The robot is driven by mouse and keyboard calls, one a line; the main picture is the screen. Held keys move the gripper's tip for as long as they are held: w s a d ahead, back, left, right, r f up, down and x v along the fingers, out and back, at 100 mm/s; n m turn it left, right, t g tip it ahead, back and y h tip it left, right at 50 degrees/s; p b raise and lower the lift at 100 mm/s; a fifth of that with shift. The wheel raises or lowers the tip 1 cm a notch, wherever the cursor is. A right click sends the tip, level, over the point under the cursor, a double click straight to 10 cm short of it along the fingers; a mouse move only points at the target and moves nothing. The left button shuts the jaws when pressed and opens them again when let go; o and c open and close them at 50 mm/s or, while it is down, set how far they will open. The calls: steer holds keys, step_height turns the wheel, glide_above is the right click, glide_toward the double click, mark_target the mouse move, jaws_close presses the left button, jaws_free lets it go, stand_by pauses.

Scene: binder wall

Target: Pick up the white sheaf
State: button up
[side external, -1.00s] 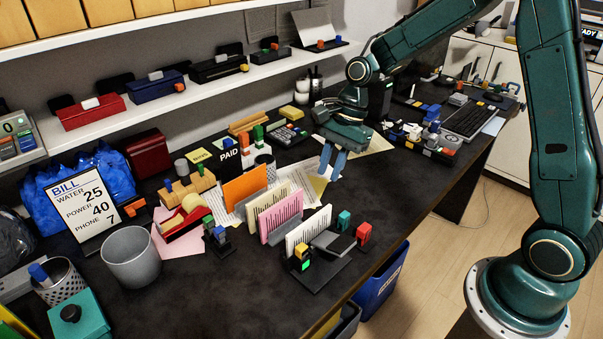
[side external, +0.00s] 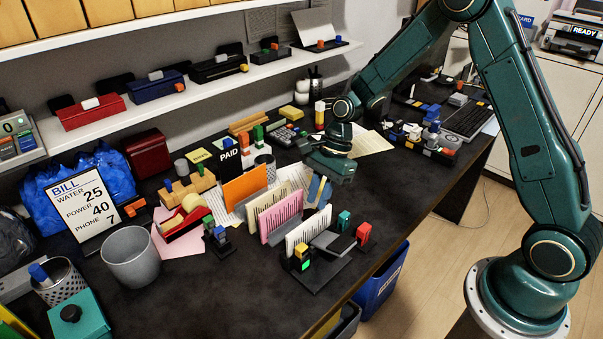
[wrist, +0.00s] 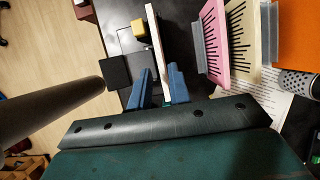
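The white sheaf (side external: 308,230) stands upright on edge in a dark holder near the front of the desk, with dark lines on its face. In the wrist view the sheaf (wrist: 156,42) shows as a thin white edge, lined up with the gap between my fingers. My gripper (side external: 319,190) is open and empty, pointing down, just above and behind the sheaf in the side view. In the wrist view its two blue fingers (wrist: 159,80) are apart. Whether they overlap the sheaf in height is hard to tell.
A pink sheaf (side external: 281,217), a cream sheaf (side external: 262,205) and an orange one (side external: 244,187) stand close beside the white one. A block with yellow and green-lit parts (side external: 302,258) is at the holder's front. A grey bin (side external: 131,258) stands left.

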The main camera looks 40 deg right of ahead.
mark_target(310, 219)
steer(key=shift+x, duration=1.85)
steer(key=shift+x, duration=2.6)
jaws_close()
